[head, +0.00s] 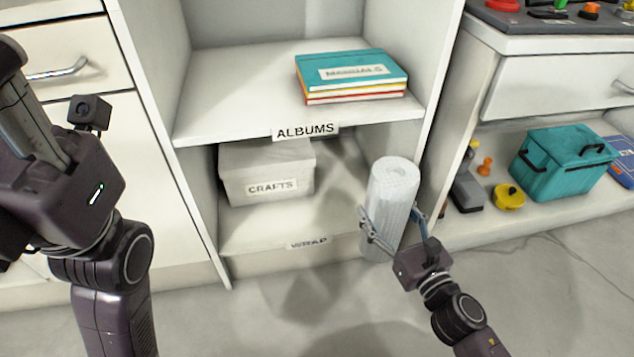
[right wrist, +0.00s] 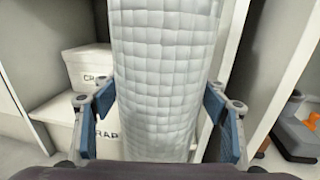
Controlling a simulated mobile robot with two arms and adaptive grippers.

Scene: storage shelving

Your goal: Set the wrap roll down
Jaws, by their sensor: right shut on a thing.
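The wrap roll (head: 393,190) is a white, quilted cylinder. It stands roughly upright in front of the right side of the lower shelf (head: 256,229), which carries a WRAP label (head: 308,243). My right gripper (head: 393,226) is shut on the roll, with one finger on each side. In the right wrist view the roll (right wrist: 165,75) fills the middle between the blue finger pads. I cannot tell whether the roll's lower end touches anything. My left arm shows at the left of the head view, but its fingertips are not in view.
A CRAFTS box (head: 268,172) stands at the left of the lower shelf. Colourful albums (head: 350,76) lie on the shelf above, labelled ALBUMS. A side panel (head: 440,100) borders the bay on the right. A teal cooler (head: 562,165) stands beyond it. The lower shelf is bare right of the box.

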